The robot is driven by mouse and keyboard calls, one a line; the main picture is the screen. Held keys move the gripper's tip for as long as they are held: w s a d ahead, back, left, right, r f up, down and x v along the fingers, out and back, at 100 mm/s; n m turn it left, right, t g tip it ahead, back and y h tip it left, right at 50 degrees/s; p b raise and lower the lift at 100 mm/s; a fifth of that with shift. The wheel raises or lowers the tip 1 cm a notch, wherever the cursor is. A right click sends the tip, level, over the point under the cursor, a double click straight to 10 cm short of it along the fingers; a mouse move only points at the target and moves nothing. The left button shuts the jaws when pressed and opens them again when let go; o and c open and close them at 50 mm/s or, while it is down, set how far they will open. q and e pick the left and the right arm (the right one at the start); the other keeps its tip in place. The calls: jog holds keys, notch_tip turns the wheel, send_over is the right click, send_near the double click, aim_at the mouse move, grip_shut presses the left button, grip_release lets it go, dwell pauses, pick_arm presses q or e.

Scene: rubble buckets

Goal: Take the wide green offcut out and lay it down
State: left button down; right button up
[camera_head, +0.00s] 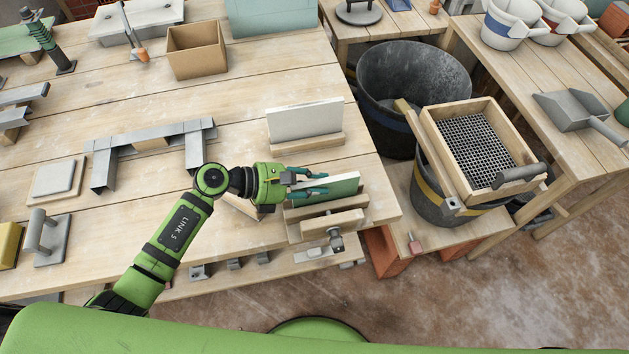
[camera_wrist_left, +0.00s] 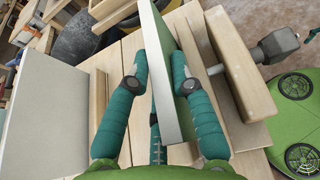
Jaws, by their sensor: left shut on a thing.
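The wide green offcut (camera_head: 338,188) is a flat board with a green face and pale edges, upright at the table's right end. Its lower edge is at the wooden jaws of a vise (camera_head: 333,222); I cannot tell whether it is clear of them. My left gripper (camera_head: 322,183) is shut on the offcut near its top. In the left wrist view the offcut (camera_wrist_left: 170,75) stands between the two teal fingers (camera_wrist_left: 162,75), with a vise jaw (camera_wrist_left: 235,75) to its right. My right gripper is not in view.
A white board (camera_head: 305,119) stands in a wooden holder just behind. A metal-legged bridge (camera_head: 155,142) and a cardboard box (camera_head: 196,50) are on the table to the left. Buckets, one under a sieve (camera_head: 480,150), stand beyond the right edge. Bare tabletop lies left of the vise.

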pick_arm(q)
jog(key=shift+r, duration=0.3)
jog(key=shift+r+p, duration=0.9)
jog(key=shift+r, duration=0.2)
jog(key=shift+r, duration=0.2)
jog(key=shift+r+p, duration=1.5)
jog(key=shift+r, duration=0.45)
